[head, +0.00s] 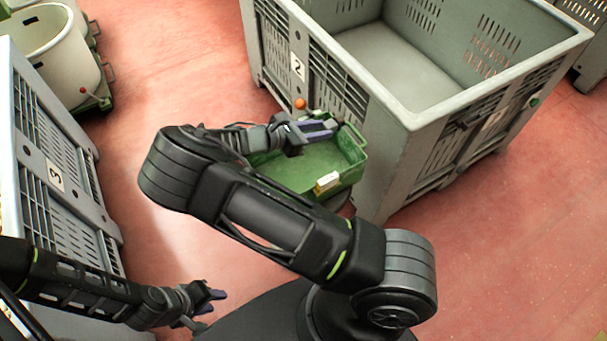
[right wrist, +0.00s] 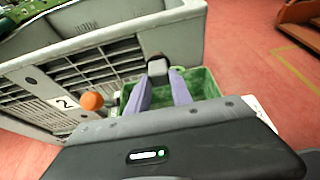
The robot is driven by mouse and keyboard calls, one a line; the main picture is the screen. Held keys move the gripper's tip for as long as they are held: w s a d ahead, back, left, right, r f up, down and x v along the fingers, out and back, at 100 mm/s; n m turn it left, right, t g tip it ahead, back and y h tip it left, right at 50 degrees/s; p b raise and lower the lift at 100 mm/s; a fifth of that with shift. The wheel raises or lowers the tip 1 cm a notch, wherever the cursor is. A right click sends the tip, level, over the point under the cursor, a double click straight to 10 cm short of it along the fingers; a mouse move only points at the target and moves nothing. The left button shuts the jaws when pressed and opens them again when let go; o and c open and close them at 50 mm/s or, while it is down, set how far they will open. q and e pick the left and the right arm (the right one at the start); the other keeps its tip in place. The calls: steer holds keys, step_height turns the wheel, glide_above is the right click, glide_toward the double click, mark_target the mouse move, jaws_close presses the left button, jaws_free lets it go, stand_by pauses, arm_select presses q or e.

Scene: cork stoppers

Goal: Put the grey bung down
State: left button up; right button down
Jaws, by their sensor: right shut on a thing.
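The grey bung (right wrist: 158,66) shows in the right wrist view, with a dark part above its grey face, between the tips of my right gripper (right wrist: 167,84). My right gripper (head: 326,127) is shut on it, above the far part of the green tray (head: 290,180) in the head view. The bung cannot be made out clearly in the head view. The green tray also shows behind the fingers in the right wrist view (right wrist: 207,84). My left gripper (head: 216,301) is open and empty, low at the left, over the floor.
A large grey crate marked 2 (head: 352,88) stands right behind the tray. An orange ball (head: 300,104) shows between them. A yellow and white block (head: 327,182) is at the tray's near rim. A crate marked 3 (head: 75,205) stands at left. Red floor is clear at right.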

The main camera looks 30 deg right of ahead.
step_height(320, 180, down, 6)
stand_by(0.5)
steer(key=shift+f, duration=0.15)
steer(key=shift+f, duration=1.85)
steer(key=shift+f+b, duration=0.55)
steer(key=shift+f, duration=0.1)
steer(key=c, duration=1.1)
jaws_free()
steer(key=shift+c, duration=0.2)
